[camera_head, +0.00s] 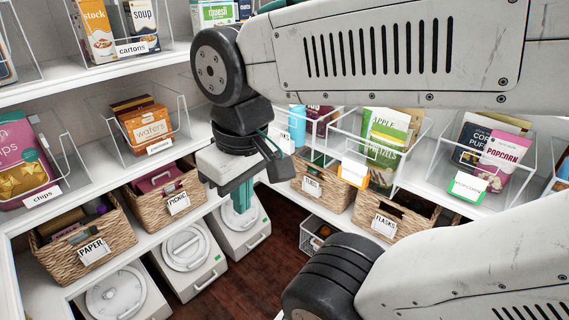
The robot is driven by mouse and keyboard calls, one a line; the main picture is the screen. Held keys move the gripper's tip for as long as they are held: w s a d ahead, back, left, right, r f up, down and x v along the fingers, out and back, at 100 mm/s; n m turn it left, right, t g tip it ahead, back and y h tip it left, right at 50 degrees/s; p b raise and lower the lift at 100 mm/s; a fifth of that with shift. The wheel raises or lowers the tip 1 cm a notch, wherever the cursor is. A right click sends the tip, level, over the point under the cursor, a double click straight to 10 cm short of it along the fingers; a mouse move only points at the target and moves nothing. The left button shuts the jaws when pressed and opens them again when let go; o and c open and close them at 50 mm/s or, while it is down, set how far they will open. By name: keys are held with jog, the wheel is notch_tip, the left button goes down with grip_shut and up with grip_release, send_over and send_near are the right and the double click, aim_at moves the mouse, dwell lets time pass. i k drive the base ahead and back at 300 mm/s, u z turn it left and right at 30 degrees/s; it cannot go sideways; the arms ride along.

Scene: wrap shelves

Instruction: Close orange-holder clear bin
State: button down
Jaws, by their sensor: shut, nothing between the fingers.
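The clear bin (372,150) with the orange label holder (353,184) is on the right-hand shelf unit, on the middle shelf. It holds green-and-white bags, one marked apple and one marked pretzels. Its front with the holder appears to stick out toward the aisle, but how far is hard to tell. My gripper (241,205) hangs left of this bin, pointing down, with its teal fingers shut and empty. It is apart from the bin. Part of the bin's upper area lies close below my arm in the picture.
A clear bin with a green label holder (467,187) and popcorn stands to the right. Wicker baskets (394,224) sit below. A wire basket (313,238) is on the dark floor (278,235). White lidded containers (187,250) line the lower left. The aisle has some free room.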

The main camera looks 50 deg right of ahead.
aim_at(410, 121)
jog(key=u, duration=0.15)
jog(key=k, duration=0.55)
jog(key=z, duration=1.5)
jog(key=i, duration=0.5)
